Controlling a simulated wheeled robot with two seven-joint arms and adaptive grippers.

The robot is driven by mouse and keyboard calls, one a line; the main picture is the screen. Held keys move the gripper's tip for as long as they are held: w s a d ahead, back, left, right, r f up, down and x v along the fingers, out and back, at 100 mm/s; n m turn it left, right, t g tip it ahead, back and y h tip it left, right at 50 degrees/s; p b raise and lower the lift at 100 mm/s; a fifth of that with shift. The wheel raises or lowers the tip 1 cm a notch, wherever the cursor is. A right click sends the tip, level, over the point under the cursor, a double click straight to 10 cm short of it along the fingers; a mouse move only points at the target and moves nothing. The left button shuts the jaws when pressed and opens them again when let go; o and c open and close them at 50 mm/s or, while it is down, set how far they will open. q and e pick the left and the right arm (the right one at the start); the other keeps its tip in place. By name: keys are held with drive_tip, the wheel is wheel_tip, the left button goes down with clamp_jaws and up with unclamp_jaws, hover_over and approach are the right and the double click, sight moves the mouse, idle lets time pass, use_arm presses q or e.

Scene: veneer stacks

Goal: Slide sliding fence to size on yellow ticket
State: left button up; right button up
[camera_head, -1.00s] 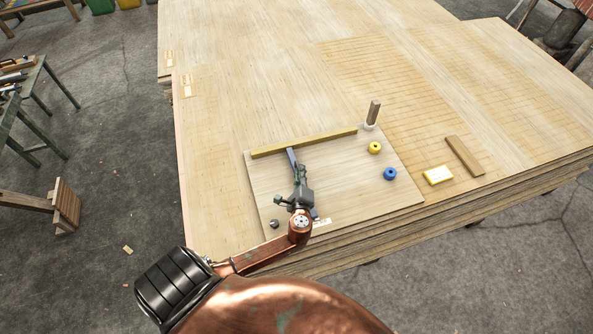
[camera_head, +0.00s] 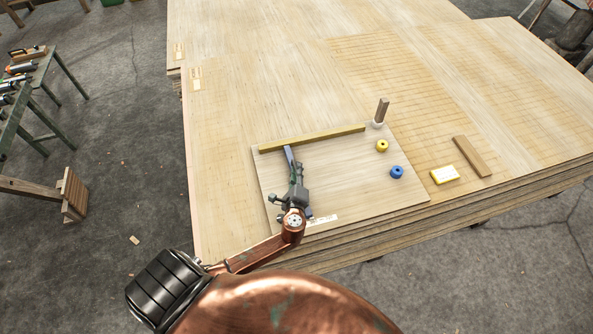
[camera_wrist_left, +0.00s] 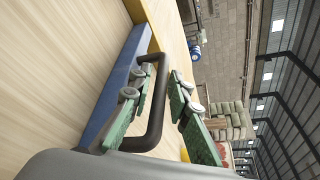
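The sliding fence is a blue bar (camera_head: 289,156) lying across the pale board, partly hidden under my left gripper (camera_head: 295,185). In the left wrist view the blue bar (camera_wrist_left: 120,82) carries a dark arched handle (camera_wrist_left: 158,105). My left gripper (camera_wrist_left: 160,92) is open there, with its green fingers apart and the handle between them; a gap shows beside the right finger. Whether the left finger touches the handle I cannot tell. A yellow block with a pale label (camera_head: 444,174), perhaps the yellow ticket, lies right of the board. My right gripper is not in view.
A yellow strip (camera_head: 312,139) runs along the board's (camera_head: 345,180) far edge. A yellow knob (camera_head: 382,146) and a blue knob (camera_head: 397,172) sit on its right part. A white-marked scale (camera_head: 323,220) is at the near edge. An upright wooden peg (camera_head: 382,110) and a loose wooden strip (camera_head: 472,157) are farther right.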

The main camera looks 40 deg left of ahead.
use_arm(q)
drive_tip(key=shift+s, duration=0.1)
drive_tip(key=v, duration=1.2)
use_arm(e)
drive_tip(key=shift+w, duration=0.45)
